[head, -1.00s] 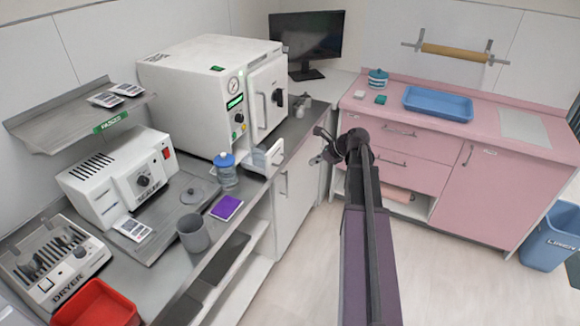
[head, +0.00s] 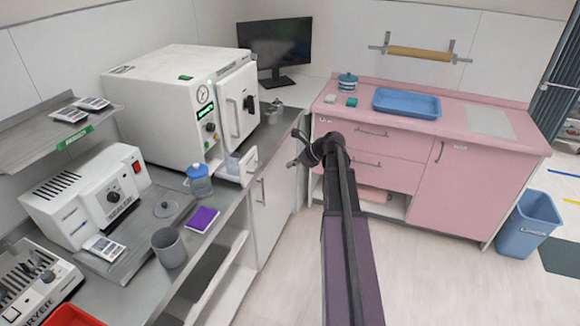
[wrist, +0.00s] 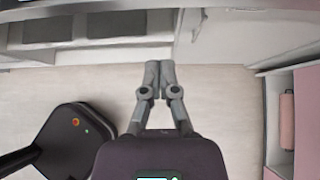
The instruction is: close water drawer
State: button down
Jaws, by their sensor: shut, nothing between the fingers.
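The water drawer (head: 249,166) is a small white-fronted drawer low on the front of the white steriliser (head: 160,105). In the head view it stands pulled out, with a clear, pale-blue inside showing behind its front. My gripper (head: 296,149) is to the right of the drawer front, over the floor side of the counter, with a gap between them in the picture. In the wrist view my gripper (wrist: 159,66) points down with its fingers together and nothing between them. The drawer cannot be made out in the wrist view.
A blue-capped water bottle (head: 199,182) stands just left of the drawer. A purple pack (head: 202,220) and a grey cup (head: 168,248) are nearer on the counter. The pink cabinet (head: 460,190) stands right. The floor between is clear.

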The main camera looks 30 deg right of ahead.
jog(key=w+a+f+b, duration=0.4)
jog(key=w+a, duration=0.2)
jog(key=w, duration=0.2)
jog(key=shift+a+f, duration=0.2)
jog(key=shift+f, duration=0.1)
dwell(0.3)
